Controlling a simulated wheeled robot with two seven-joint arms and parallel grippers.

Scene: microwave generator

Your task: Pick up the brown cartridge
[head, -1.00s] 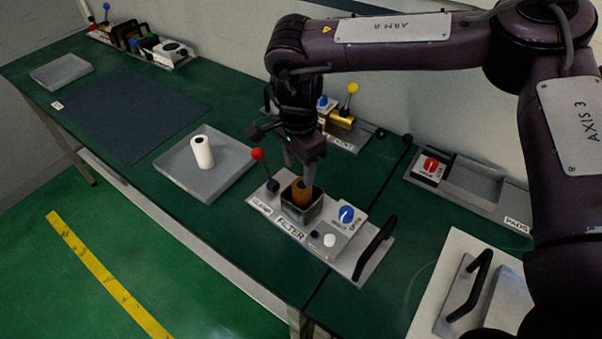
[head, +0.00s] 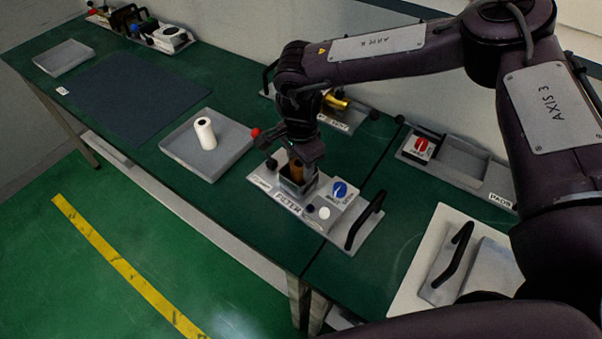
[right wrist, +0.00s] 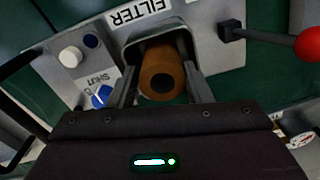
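The brown cartridge (head: 296,171) stands upright in the square dark socket of the grey FILTER unit (head: 346,212). In the right wrist view the cartridge (right wrist: 161,72) shows its round end with a dark centre hole. My right gripper (head: 299,165) is low over the socket. Its two fingers (right wrist: 161,88) are apart, one on each side of the cartridge, with a narrow gap visible at the left finger. The head view partly hides the cartridge behind the gripper. My left gripper is out of view.
A red-knobbed lever (right wrist: 308,44) stands beside the socket, and a blue dial (head: 339,190) and black handle (head: 364,220) are on the unit. A white cylinder (head: 205,133) stands on a grey tray (head: 177,150). A brass-coloured part (head: 337,102) lies behind the gripper.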

